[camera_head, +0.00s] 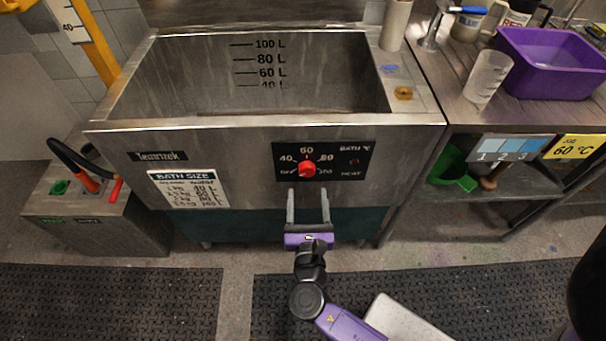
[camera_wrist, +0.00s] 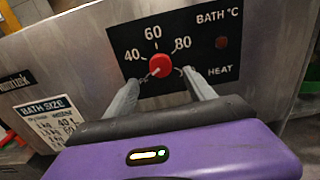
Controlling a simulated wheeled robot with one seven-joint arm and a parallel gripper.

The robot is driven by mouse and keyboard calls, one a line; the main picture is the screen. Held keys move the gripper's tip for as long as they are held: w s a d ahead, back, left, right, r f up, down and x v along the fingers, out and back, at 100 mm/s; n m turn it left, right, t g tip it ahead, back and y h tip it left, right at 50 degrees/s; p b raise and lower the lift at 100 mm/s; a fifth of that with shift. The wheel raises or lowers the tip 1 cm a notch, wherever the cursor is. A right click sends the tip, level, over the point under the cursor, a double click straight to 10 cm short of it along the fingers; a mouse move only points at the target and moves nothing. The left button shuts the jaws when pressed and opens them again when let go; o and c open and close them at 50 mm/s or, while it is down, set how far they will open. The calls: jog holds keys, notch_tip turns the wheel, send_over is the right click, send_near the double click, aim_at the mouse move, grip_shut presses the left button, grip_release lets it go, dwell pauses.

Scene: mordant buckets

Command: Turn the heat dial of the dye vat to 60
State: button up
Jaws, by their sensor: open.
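The steel dye vat (camera_head: 240,139) has a black heat panel (camera_head: 345,160) on its front. The red heat dial (camera_head: 307,169) sits on that panel, with 40, 60 and 80 marked around its upper side. The dial also shows in the wrist view (camera_wrist: 160,65), where its white mark appears to point to the lower left, away from 60. My gripper (camera_head: 308,191) is open and empty, its tips just below the dial in the head view. In the wrist view its fingers (camera_wrist: 160,78) appear on either side of the dial; contact cannot be told.
A bath size sign (camera_head: 188,188) is on the vat front. A grey box with hoses (camera_head: 95,222) stands left. A bench at right holds a purple tub (camera_head: 550,65) and a clear beaker (camera_head: 488,76). The panel front around my gripper is clear.

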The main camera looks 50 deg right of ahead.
aim_at(307, 173)
jog(key=x, duration=0.7)
jog(key=shift+w+d, duration=0.1)
jog(key=shift+d, duration=0.1)
jog(key=c, duration=1.4)
jog(key=shift+o, duration=0.2)
